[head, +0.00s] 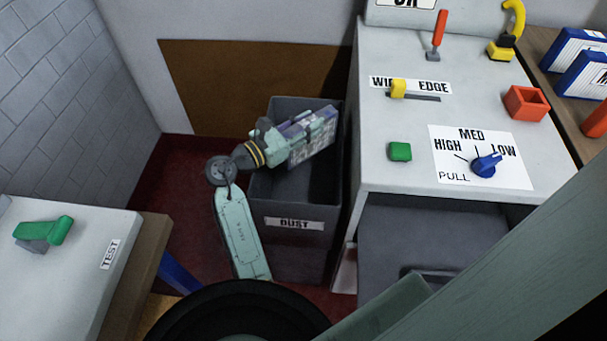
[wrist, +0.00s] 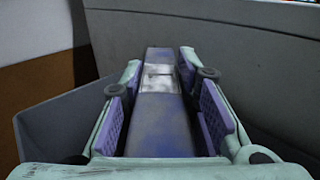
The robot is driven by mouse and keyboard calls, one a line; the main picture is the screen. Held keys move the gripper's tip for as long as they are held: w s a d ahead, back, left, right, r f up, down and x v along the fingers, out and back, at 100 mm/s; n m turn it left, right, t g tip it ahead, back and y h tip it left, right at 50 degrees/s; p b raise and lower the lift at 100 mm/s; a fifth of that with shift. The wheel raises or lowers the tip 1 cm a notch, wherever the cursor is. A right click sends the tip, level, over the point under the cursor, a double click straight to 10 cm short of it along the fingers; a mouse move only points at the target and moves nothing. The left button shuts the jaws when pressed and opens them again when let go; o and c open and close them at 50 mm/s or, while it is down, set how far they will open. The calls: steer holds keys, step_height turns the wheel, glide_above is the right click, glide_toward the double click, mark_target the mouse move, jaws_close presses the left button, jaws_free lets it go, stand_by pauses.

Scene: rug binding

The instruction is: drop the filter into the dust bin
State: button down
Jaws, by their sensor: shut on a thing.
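The dust bin (head: 290,250) is a tall grey open box with a DUST label on its front, standing on the red floor left of the cabinet. My gripper (head: 318,125) is over the bin's open top, toward its back right. It is shut on the filter (head: 310,148), a flat greyish-purple piece. In the wrist view the filter (wrist: 160,115) lies between both purple finger pads, and the bin's grey wall (wrist: 60,118) shows to the left. My fingers hide part of the filter. How far it sits above or below the rim is hard to tell.
A grey cabinet (head: 400,185) with a knob (head: 487,165) and a green button (head: 400,151) stands close right of the bin. A brown panel (head: 215,90) is on the wall behind. A TEST bench (head: 75,270) stands front left. Blue-framed white pieces (head: 575,48) lie far right.

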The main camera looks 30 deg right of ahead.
steer(key=shift+f, duration=0.25)
steer(key=c, duration=1.2)
jaws_free()
steer(key=shift+o, duration=0.2)
steer(key=s+a, duration=0.1)
steer(key=a, duration=1.1)
steer(key=shift+s, duration=0.2)
steer(key=shift+w, duration=0.1)
